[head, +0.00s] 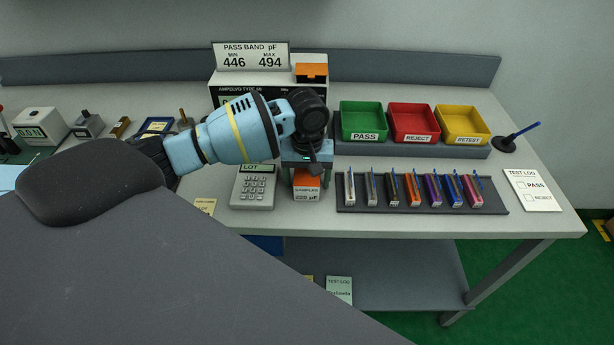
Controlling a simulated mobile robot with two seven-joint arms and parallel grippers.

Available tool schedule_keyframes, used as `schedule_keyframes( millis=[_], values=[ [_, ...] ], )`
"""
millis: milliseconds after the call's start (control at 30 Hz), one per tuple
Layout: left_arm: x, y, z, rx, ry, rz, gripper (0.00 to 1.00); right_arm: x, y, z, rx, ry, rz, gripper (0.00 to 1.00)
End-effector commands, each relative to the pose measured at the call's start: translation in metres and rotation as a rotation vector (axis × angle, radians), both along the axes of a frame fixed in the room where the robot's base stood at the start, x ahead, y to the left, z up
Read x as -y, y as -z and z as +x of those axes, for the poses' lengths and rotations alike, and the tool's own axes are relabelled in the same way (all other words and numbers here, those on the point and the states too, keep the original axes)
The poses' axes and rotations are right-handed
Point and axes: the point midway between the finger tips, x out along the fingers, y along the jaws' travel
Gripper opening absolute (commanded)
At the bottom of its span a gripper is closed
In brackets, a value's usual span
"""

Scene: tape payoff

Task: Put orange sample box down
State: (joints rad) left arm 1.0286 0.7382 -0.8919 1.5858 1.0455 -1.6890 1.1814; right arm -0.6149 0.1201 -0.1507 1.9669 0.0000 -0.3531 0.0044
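Whether the fingers press on the box or stand slightly apart is too small to tell. The gripper hides the top of the box. I cannot tell whether its bottom touches the bench. My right gripper is not in view.
A keypad device (253,188) stands close left of the box. A dark rack (430,208) with several coloured items lies close right. Green (361,118), red (412,119) and yellow (463,121) bins stand behind it. The meter (228,92) stands behind my gripper, with an orange piece (312,72) on top.

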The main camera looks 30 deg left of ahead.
Motion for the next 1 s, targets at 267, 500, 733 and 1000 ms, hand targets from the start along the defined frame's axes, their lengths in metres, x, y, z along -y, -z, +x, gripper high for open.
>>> schedule_keyframes(
  millis=[267, 500, 733, 1000],
  values=[
    [0.0, 0.0, 0.0, 0.0, 0.0, 0.0, 0.76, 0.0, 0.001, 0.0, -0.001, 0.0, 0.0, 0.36],
    [0.0, -0.023, 0.001, 0.006, 0.0, -0.001, 0.76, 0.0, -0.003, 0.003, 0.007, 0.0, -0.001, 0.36],
    [0.001, -0.07, 0.001, 0.008, 0.001, -0.001, 0.76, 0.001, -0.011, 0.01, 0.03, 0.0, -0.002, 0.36],
    [0.0, -0.112, 0.0, 0.003, 0.0, -0.002, 0.76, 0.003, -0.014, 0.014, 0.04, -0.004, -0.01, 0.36]
  ],
)
